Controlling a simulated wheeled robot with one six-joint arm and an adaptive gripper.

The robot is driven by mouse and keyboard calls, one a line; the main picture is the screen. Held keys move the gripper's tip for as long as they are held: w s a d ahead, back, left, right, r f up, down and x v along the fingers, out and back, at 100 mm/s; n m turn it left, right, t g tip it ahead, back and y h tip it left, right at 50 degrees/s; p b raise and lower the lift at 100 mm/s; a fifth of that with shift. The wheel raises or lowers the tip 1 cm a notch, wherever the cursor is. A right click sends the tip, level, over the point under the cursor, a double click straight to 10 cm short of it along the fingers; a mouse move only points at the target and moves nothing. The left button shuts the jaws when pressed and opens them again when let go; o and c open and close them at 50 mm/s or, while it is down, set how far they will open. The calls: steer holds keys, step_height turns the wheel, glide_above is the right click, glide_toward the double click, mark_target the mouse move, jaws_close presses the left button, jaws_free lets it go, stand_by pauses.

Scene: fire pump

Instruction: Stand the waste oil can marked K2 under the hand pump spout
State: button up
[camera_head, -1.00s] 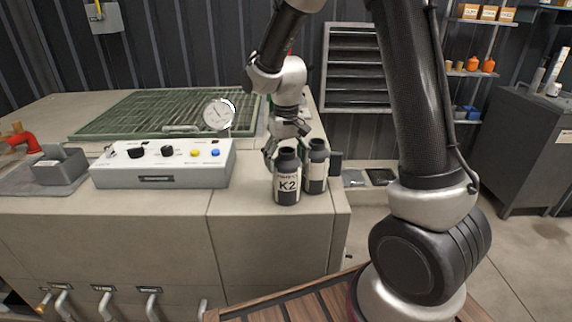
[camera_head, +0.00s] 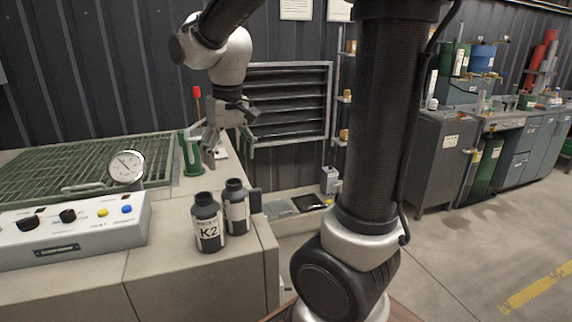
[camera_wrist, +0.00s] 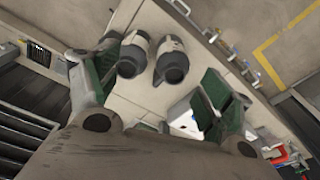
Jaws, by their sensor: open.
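The black can marked K2 (camera_head: 208,222) stands upright on the cabinet top near its right front corner. A second dark can (camera_head: 236,206) stands close behind it to the right, its marking unreadable. My gripper (camera_head: 230,154) is open and empty, above and behind both cans. In the wrist view, my gripper (camera_wrist: 158,92) has its fingers spread, with two cans (camera_wrist: 133,54) (camera_wrist: 171,60) beyond them; I cannot tell which is K2. A green fixture with a red-topped lever (camera_head: 190,155), apparently the hand pump, stands behind the cans, partly hidden; its spout is unclear.
A pressure gauge (camera_head: 127,167) and a control box (camera_head: 75,228) stand left of the cans. A green grating (camera_head: 70,170) covers the cabinet behind them. A louvred vent (camera_head: 290,100) is on the wall. The cabinet's right edge lies close to the cans.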

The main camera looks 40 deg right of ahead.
steer(key=s+d+r+t, duration=0.1)
steer(key=s+d, duration=0.3)
steer(key=s, duration=0.4)
steer(key=shift+s+d+r, duration=0.15)
steer(key=shift+s+r, duration=0.25)
steer(key=shift+r, duration=0.4)
steer(key=s, duration=0.2)
steer(key=s+d+t, duration=0.1)
steer(key=s, duration=0.2)
steer(key=s+d+t, duration=0.1)
steer(key=s, duration=0.2)
steer(key=shift+s+d+f+m, duration=0.15)
steer(key=shift+d+f+m, duration=0.15)
steer(key=shift+f, duration=0.1)
steer(key=c, duration=0.3)
steer(key=shift+a, duration=0.15)
